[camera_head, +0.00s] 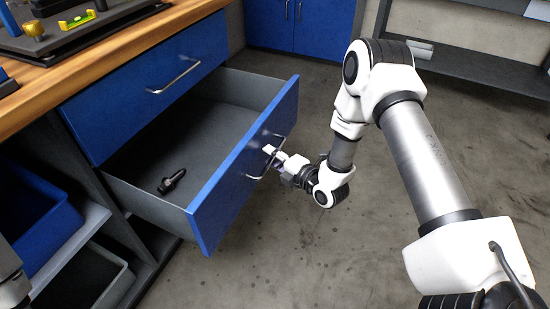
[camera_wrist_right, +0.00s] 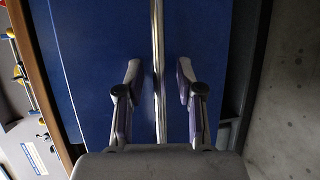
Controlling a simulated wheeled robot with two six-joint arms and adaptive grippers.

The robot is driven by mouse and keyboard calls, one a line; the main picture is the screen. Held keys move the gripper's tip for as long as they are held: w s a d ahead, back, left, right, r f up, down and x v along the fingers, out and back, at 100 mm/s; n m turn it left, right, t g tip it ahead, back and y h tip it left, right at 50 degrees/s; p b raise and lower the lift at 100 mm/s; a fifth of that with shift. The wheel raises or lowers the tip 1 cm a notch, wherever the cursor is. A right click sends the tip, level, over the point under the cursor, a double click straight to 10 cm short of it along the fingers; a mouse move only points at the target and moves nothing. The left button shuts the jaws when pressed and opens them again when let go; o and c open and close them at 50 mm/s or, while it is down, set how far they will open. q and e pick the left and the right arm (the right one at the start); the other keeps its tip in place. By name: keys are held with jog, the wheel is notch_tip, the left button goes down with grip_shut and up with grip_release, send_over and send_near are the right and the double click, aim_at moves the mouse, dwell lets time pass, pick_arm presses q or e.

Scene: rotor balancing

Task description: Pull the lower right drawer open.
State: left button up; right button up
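The lower right drawer (camera_head: 243,162) has a blue front and grey walls and stands well out of the workbench. A dark tool (camera_head: 172,181) lies on its floor. My right gripper (camera_head: 271,154) is at the bar handle (camera_head: 266,163) on the drawer's front. In the right wrist view the handle bar (camera_wrist_right: 158,60) runs between the two fingers of my right gripper (camera_wrist_right: 157,85), with a gap visible on each side. The fingers are apart and do not look closed on the bar. My left gripper does not show.
Above is a shut blue drawer (camera_head: 150,85) under the wooden worktop (camera_head: 120,48), which carries a dark board with a yellow-green level (camera_head: 77,20). Blue (camera_head: 35,215) and grey bins sit on shelves at left. The floor (camera_head: 300,245) in front of the drawer is clear.

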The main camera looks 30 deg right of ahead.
jog(key=v, duration=1.2)
jog(key=shift+f, duration=0.1)
jog(key=s+a+f+m+g, duration=0.2)
jog(key=s+a+f+g, duration=0.75)
jog(key=f, duration=0.45)
jog(key=s+d+f+m+g+h, duration=0.1)
jog(key=s+f+m+g+h, duration=0.15)
jog(key=s+m, duration=0.6)
jog(key=s+d+f+m+g+h, duration=0.25)
jog(key=s+m, duration=0.35)
jog(key=m, duration=0.6)
notch_tip(320, 180, up, 29)
jog(key=y+p, duration=0.1)
jog(key=p, duration=2.8)
jog(key=shift+w+a+r+g, duration=0.15)
jog(key=shift+w+a+g, duration=0.1)
jog(key=shift+a+g, duration=0.15)
